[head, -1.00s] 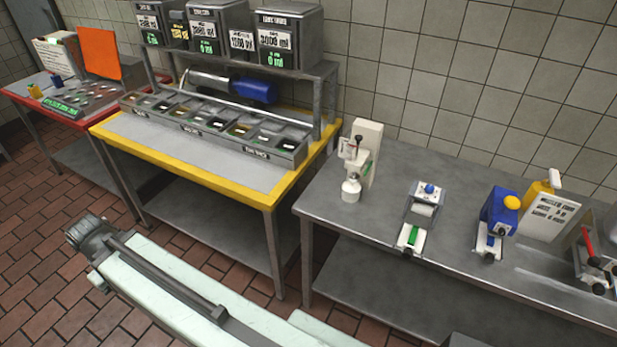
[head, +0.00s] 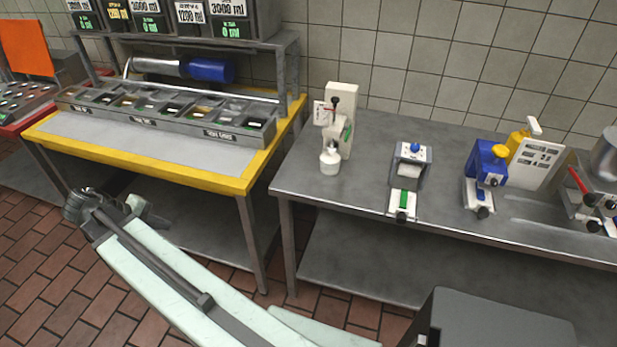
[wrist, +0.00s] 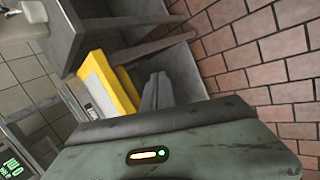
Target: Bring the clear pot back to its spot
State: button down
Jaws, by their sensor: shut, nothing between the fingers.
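I cannot make out a clear pot in either view now. A small whitish jar (head: 330,161) sits under the cream dispenser (head: 341,118) on the grey table, but I cannot tell whether it is clear. My gripper (wrist: 157,91) shows in the wrist view as grey fingers close together, with nothing held. It is over the floor side of the yellow-edged table, apart from any object. In the head view my arm reaches to the lower left, and the fingers cannot be made out.
The yellow-edged table (head: 246,185) carries a row of ingredient bins (head: 160,121) under a shelf of dispensers. The grey table (head: 365,180) holds a white-and-green device (head: 404,190), a blue device (head: 486,170) and a metal vessel (head: 606,156). Brick floor (head: 40,250) is open at the left.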

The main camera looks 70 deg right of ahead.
jog(key=s+d+f+m+g+h+b, duration=0.1)
jog(key=s+d+g+b, duration=0.1)
jog(key=d, duration=0.5)
jog(key=s+d+m+g+h+b, duration=0.1)
jog(key=s+d+g+h+b, duration=0.1)
jog(key=d+b, duration=0.3)
jog(key=s+d+f+m+g+h+b, duration=0.1)
jog(key=s+d+b, duration=0.3)
jog(key=d, duration=0.5)
jog(key=shift+s+d+f+m+g+h, duration=0.2)
jog(key=shift+f+m+g+h, duration=0.25)
jog(key=shift+h, duration=0.25)
jog(key=s+d+r+g+b, duration=0.1)
jog(key=s+d+r+m+g+b, duration=0.1)
jog(key=d, duration=0.1)
jog(key=s+d+r+g+h+b, duration=0.1)
jog(key=s, duration=0.1)
jog(key=shift+d+r+m+g, duration=0.2)
jog(key=shift+d+m+g, duration=0.15)
jog(key=shift+d, duration=0.05)
jog(key=shift+r, duration=0.3)
jog(key=x, duration=2)
jog(key=shift+d+r, duration=0.1)
jog(key=shift+r, duration=0.1)
jog(key=s, duration=0.3)
jog(key=shift+s, duration=0.5)
